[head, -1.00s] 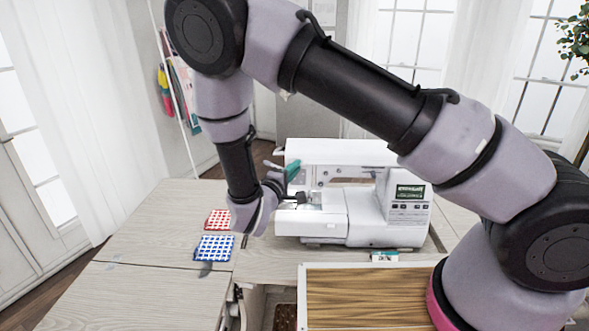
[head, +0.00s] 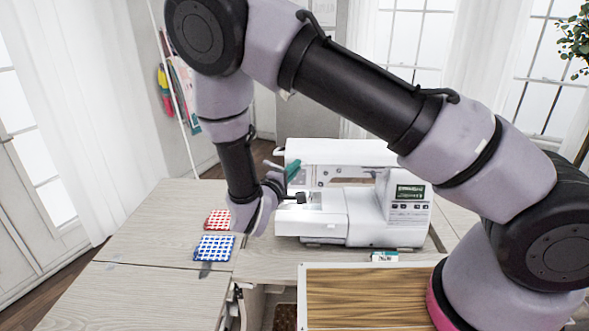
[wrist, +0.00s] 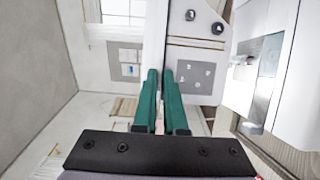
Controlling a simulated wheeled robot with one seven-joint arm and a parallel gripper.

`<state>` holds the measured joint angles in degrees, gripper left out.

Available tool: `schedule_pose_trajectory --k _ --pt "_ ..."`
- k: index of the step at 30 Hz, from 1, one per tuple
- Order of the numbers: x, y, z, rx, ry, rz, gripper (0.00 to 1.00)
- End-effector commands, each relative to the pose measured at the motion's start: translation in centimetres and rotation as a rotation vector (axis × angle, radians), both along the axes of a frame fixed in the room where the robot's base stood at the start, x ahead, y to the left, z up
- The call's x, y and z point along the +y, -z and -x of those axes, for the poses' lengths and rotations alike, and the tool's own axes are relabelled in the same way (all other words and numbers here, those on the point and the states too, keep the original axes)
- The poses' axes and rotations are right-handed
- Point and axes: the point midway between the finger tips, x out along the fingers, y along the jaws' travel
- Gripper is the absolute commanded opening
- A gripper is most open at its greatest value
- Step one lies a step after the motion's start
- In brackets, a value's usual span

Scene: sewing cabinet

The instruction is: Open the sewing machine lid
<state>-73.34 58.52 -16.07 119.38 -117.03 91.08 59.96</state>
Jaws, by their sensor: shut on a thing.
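The white sewing machine (head: 335,215) stands upright on the cabinet top, with a small green display on its right side. Its white lid (head: 345,150) lies along the top and looks level. My gripper (head: 293,170) is at the machine's upper left end. Its green fingers also show in the wrist view (wrist: 163,78), close together with the thin edge of a white panel (wrist: 197,22) between them. They are shut on this edge, which I take to be the lid's. The fingertips hide the exact contact.
A red-checked cloth (head: 218,220) and a blue-checked cloth (head: 214,248) lie on the table left of the machine. A wood-grained panel (head: 365,297) with a white frame is in front. My arm spans over the machine. The table's left part (head: 140,225) is clear.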

Motion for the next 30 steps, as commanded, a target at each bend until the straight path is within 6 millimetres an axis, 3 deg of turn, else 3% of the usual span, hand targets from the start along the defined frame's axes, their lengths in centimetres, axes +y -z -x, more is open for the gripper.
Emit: schedule_pose_trajectory --k 19,30 --pt "0.0 -0.6 0.0 0.028 0.001 -0.003 0.0" --pt "0.0 -4.5 -0.7 0.259 0.001 -0.021 0.0"
